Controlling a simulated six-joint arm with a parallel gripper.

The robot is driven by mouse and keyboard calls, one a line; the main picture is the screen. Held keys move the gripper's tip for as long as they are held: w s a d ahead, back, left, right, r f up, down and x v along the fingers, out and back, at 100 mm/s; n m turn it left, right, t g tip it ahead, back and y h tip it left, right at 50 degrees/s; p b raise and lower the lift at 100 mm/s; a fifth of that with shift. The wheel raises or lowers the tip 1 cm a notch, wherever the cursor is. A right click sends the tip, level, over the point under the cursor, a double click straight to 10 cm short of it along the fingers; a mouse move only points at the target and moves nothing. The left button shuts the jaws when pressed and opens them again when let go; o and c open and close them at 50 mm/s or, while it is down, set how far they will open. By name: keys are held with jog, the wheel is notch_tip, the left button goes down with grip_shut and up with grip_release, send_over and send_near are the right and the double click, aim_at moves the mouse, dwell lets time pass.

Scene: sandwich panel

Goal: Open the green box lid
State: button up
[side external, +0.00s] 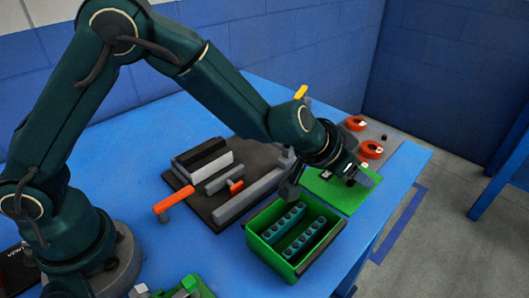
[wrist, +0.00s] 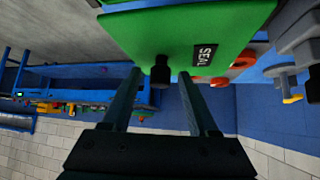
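The green box (side external: 268,257) stands at the table's near edge with its top open, showing several teal ribbed pieces (side external: 305,238) inside. A flat green panel (side external: 325,192), which looks like its lid, is just behind the box; I cannot tell whether the two are joined. In the wrist view the green panel (wrist: 180,30) fills the top, with a "SEAL" label (wrist: 204,56) and a black knob (wrist: 160,72). My gripper (wrist: 159,73) is open, its fingers apart on either side of the knob with gaps showing. In the side view my gripper (side external: 360,176) is over the panel's right part.
A dark mat (side external: 190,200) with grey bars and an orange-handled tool (side external: 173,204) lies left of the box. Two orange-red rings (side external: 370,149) are on a grey plate behind the panel. Green parts (side external: 183,287) are at the front. The blue table's right edge is close.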

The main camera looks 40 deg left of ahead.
aim_at(336, 191)
jog(key=shift+v, duration=2.6)
jog(key=shift+w+a+r, duration=0.1)
jog(key=shift+a, duration=0.1)
jog(key=s+a+r+t+h, duration=0.1)
jog(key=s+a+r, duration=0.1)
jog(key=a+r, duration=0.35)
jog(key=s+a+r+t, duration=0.2)
jog(key=r, duration=0.7)
jog(key=s+a+f+n+g+y, duration=0.1)
jog(key=s+a+f+g, duration=0.2)
jog(key=s, duration=0.6)
jog(key=s+a+f+n+g+y, duration=0.2)
jog(key=s+a+f, duration=0.3)
jog(key=s, duration=0.4)
jog(key=shift+s+a+f+g, duration=0.15)
jog(key=shift+s+f+g, duration=0.15)
jog(key=shift+f+g, duration=0.35)
